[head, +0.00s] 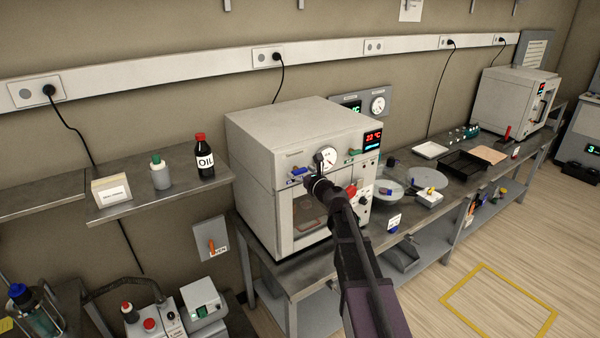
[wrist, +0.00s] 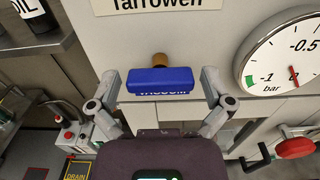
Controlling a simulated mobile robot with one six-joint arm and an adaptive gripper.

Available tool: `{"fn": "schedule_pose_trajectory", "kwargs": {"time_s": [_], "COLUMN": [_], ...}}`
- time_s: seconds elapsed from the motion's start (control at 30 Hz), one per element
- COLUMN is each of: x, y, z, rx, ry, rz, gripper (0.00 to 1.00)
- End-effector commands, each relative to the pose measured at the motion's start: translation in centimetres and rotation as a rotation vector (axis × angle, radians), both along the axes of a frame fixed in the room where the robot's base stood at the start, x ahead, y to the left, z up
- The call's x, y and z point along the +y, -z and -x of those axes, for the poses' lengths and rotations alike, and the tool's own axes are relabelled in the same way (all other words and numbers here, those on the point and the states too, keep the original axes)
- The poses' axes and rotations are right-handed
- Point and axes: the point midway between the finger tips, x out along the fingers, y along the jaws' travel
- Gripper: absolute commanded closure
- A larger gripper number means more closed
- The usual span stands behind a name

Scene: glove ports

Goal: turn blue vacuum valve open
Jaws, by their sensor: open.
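The blue vacuum valve (wrist: 160,80) is a blue lever handle on a brass stem on the front of the grey-white oven. In the wrist view the handle lies level, with partly hidden white lettering. My gripper (wrist: 160,84) is open, with one finger on each side of the handle; I cannot tell whether they touch it. In the head view the valve (head: 298,172) shows just left of my gripper (head: 316,172). The oven (head: 255,150) stands on the metal bench.
A red knob (wrist: 296,148) is at lower right. A green valve (head: 357,154) sits right of my arm in the head view. A shelf (head: 160,195) with bottles stands left.

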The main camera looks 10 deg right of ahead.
Motion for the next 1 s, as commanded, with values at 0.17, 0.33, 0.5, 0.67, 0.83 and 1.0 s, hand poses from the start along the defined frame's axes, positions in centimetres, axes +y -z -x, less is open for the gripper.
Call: {"fn": "schedule_pose_trajectory", "kwargs": {"time_s": [0.17,0.33,0.5,0.67,0.83,1.0], "x": [0.07,0.06,0.05,0.04,0.03,0.03], "y": [0.0,0.0,0.0,0.0,-0.01,-0.01], "z": [-0.19,-0.16,-0.15,-0.17,-0.19,-0.21], "rx": [0.0,0.0,0.0,0.0,-0.003,-0.018], "ry": [0.0,0.001,0.001,0.001,0.001,0.002], "rz": [0.0,0.0,0.0,0.0,0.007,0.039], "gripper": [0.0,0.0,0.51,0.68,0.68,0.68]}}
